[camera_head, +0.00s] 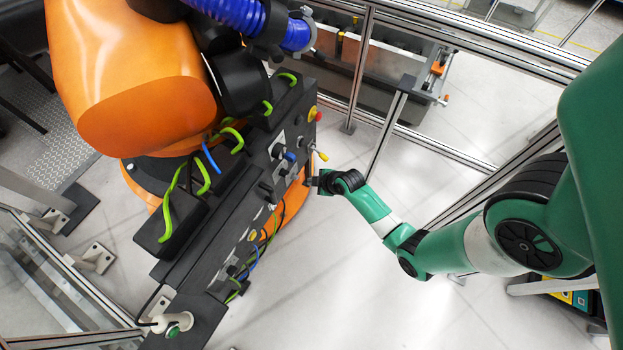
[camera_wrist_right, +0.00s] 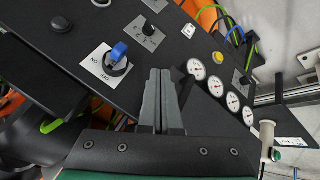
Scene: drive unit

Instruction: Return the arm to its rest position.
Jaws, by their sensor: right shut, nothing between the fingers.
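My right arm is green with white bands and comes in from the right in the head view. Its gripper (camera_head: 318,182) is beside the right side of the black control panel (camera_head: 215,225). In the right wrist view my right gripper (camera_wrist_right: 158,95) is shut, with both grey fingers together and nothing between them. The fingers point over the panel face, between a blue ON/OFF knob (camera_wrist_right: 118,54) and a row of several white gauges (camera_wrist_right: 216,86). I cannot tell whether the fingertips touch the panel. My left gripper is not in view.
A large orange robot arm (camera_head: 140,100) stands behind the panel with green and blue cables. A yellow-tipped lever (camera_head: 322,155) and red button (camera_head: 318,115) are close to the gripper. Metal rail fencing (camera_head: 430,145) runs behind. The white floor (camera_head: 330,290) below my arm is clear.

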